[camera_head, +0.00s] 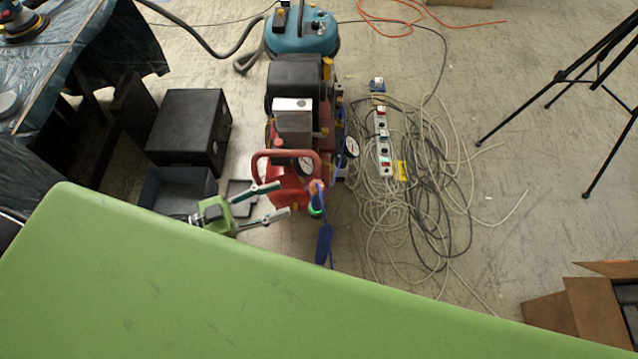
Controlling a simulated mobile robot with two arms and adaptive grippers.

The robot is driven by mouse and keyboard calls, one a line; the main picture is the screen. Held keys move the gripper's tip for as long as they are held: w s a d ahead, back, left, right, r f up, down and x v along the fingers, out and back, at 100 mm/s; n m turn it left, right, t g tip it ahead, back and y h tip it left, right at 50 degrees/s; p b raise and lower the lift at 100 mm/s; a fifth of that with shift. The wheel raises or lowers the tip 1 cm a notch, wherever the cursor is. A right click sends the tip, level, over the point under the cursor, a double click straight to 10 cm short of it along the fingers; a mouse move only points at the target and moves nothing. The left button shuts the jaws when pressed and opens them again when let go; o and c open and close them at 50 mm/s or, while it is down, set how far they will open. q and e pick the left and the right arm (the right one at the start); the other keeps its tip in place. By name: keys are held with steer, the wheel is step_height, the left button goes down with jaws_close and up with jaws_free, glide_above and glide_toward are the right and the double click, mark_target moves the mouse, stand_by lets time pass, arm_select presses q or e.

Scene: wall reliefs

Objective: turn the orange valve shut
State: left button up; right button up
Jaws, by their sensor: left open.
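A small orange part (316,187), which seems to be the valve, sits at the front of a red compressor (290,192) with a looped red handle. A blue part (324,243) hangs just below it, with a green ring (315,210) between them. How far the valve is turned is too small to tell. My left gripper (281,199) is open, its two fingers pointing right toward the compressor's front. Its tips are left of the orange part and look apart from it. Nothing shows between the fingers. My right gripper is not in view.
A broad green surface (200,290) fills the bottom and hides my left arm. Tangled cables (410,200) and a power strip (383,140) lie right of the compressor. A black box (188,125) stands left, a tripod (590,75) right. Floor between cables and tripod is mostly clear.

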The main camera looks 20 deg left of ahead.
mark_target(317, 185)
arm_select(q)
steer(key=x, duration=1.1)
steer(key=shift+w+d+f+b, duration=0.1)
steer(key=shift+b, duration=0.25)
steer(key=c, duration=1.1)
